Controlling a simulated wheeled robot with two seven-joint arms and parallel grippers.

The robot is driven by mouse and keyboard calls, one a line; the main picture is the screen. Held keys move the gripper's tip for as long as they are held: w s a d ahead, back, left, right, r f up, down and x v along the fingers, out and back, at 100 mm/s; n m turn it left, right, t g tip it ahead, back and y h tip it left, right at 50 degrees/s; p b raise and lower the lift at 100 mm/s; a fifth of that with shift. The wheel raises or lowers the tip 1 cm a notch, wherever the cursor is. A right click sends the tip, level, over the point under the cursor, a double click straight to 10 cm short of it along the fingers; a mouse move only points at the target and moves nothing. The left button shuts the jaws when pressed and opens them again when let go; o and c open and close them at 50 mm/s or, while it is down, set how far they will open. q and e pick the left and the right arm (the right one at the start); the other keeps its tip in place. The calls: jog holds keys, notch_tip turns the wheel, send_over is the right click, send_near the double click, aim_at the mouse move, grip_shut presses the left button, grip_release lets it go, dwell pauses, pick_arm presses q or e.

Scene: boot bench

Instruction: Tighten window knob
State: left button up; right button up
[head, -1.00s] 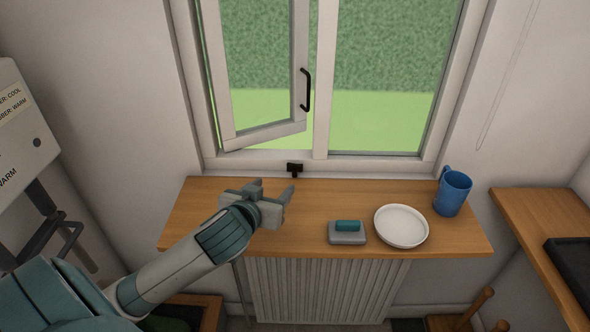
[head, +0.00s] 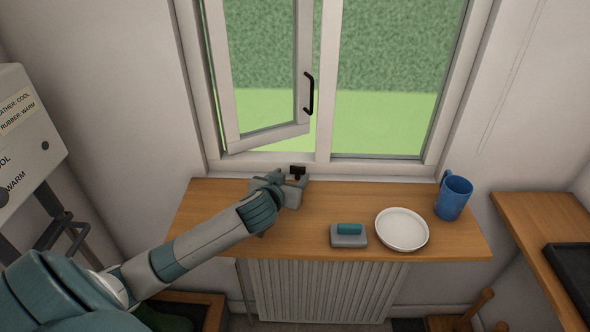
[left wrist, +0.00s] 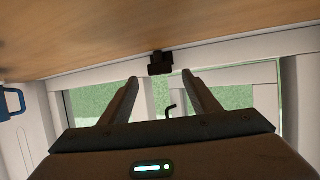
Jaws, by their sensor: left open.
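The small black window knob (head: 297,171) sits at the bottom of the window frame, just above the back edge of the wooden sill. In the left wrist view the knob (left wrist: 160,64) shows ahead of the fingertips, between their lines. My left gripper (head: 291,180) is open and reaches over the sill toward the knob. In the left wrist view its two fingers (left wrist: 160,80) are spread with nothing between them; I cannot tell whether they touch the knob. The left window sash (head: 308,125) stands ajar, with a black handle (head: 309,94). My right gripper is out of view.
On the sill (head: 330,205) are a grey-and-teal brush or sponge (head: 348,236), a white plate (head: 401,229) and a blue mug (head: 453,196), all right of my left gripper. A ribbed radiator (head: 325,290) is below. A labelled white box (head: 25,140) is at left.

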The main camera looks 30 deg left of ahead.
aim_at(297, 170)
pick_arm(q)
jog(key=shift+p+x, duration=0.5)
jog(key=shift+x, duration=2.05)
jog(key=shift+c, duration=0.7)
jog(key=c, duration=0.9)
